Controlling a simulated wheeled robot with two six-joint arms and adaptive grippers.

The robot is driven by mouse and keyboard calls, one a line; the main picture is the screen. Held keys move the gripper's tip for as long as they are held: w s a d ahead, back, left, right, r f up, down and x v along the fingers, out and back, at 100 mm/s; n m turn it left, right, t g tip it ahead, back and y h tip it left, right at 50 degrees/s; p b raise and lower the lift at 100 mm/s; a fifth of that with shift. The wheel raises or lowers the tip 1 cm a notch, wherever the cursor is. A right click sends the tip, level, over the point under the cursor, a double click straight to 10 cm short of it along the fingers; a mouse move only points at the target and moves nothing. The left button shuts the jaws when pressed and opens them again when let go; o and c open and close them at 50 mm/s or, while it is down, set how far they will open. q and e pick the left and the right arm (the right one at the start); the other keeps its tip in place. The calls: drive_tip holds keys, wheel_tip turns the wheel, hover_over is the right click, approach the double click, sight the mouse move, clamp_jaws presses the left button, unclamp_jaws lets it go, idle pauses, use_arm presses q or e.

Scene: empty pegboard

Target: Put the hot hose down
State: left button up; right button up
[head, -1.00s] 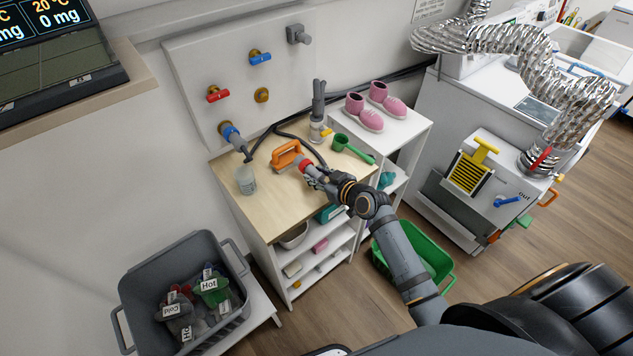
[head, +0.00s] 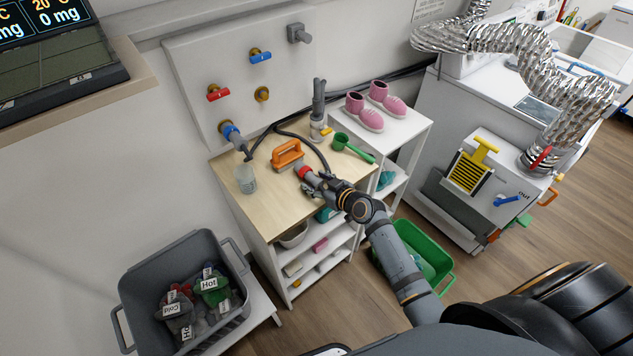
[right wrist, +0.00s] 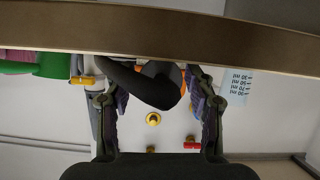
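The hot hose, with a red ring (head: 305,173) near its end, lies over the wooden top of the white shelf unit (head: 262,190). My right gripper (head: 314,182) is right beside the ring, low over the tabletop near its front right edge. In the right wrist view, its two fingers (right wrist: 158,95) stand wide apart. A dark hose end (right wrist: 155,90) shows between or just beyond them, with a gap at least on the left side. Whether the hose rests fully on the top cannot be told. My left gripper is not in view.
An orange brush (head: 287,154) sits just behind the ring. Pink shoes (head: 365,115) stand on the white shelf at right. The tabletop's front left is clear.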

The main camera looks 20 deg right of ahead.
drive_tip(key=shift+r+p, duration=0.35)
drive_tip(key=v, duration=1.2)
drive_tip(key=shift+f, duration=0.2)
drive_tip(key=shift+f, duration=0.1)
drive_tip(key=s+d+f+m+g+h, duration=0.1)
drive_tip(key=s+d+f+g+h, duration=0.3)
drive_tip(key=f, duration=0.7)
drive_tip(key=s+d+f+m+y, duration=0.1)
drive_tip(key=s+d+f+m, duration=0.3)
drive_tip(key=f, duration=0.6)
drive_tip(key=s+d+f+n+g+h, duration=0.1)
drive_tip(key=s+d+f+g+h, duration=0.1)
drive_tip(key=s+f, duration=0.65)
drive_tip(key=s+a+f+g, duration=0.2)
drive_tip(key=s+f, duration=0.6)
drive_tip(key=s, duration=0.2)
drive_tip(key=s+a+f+g, duration=0.2)
drive_tip(key=s+f, duration=0.5)
drive_tip(key=s, duration=0.4)
drive_tip(key=shift+s+a+f+m+g, duration=0.2)
drive_tip(key=shift+f+m+g, duration=0.15)
drive_tip(key=shift+g, duration=0.35)
